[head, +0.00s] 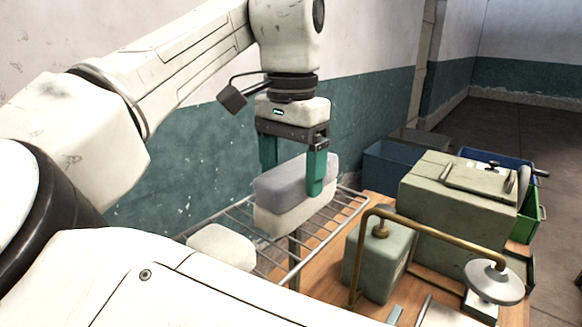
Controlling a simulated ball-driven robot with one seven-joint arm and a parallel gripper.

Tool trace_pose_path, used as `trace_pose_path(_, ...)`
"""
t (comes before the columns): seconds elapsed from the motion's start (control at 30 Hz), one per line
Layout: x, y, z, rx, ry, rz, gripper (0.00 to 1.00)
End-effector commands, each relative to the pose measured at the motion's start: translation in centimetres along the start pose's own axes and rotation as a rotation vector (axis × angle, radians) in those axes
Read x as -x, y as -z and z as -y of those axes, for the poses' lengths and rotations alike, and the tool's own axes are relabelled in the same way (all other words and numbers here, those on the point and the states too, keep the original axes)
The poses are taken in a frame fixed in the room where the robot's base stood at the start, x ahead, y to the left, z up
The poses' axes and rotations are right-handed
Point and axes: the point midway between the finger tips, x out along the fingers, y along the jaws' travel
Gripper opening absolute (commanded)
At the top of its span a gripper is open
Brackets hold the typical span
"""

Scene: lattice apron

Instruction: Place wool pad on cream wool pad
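A grey wool pad (290,184) sits directly above a cream wool pad (283,218) on a wire rack, roughly lined up with it and with no gap showing. My gripper (293,184) is over the pads, with one green finger behind the grey pad and one in front of it. The lower part of the rear finger is hidden, so I cannot tell whether the fingers press on the pad. A second cream pad (222,246) lies apart at the rack's left end.
The wire rack (345,203) stands by a wooden surface (379,207). Right of it are a grey-green canister (378,262), a bent brass pipe (430,223) and a large green box (455,205). Blue bins (388,165) stand behind. A wall (190,170) runs along the left.

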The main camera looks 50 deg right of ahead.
Motion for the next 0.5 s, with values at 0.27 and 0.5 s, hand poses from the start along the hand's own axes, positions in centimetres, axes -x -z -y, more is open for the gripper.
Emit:
trace_pose_path(0.27,0.0,0.0,0.0,0.000,0.000,0.000,0.88)
trace_pose_path(0.5,1.5,0.1,0.1,0.001,0.002,0.000,0.88)
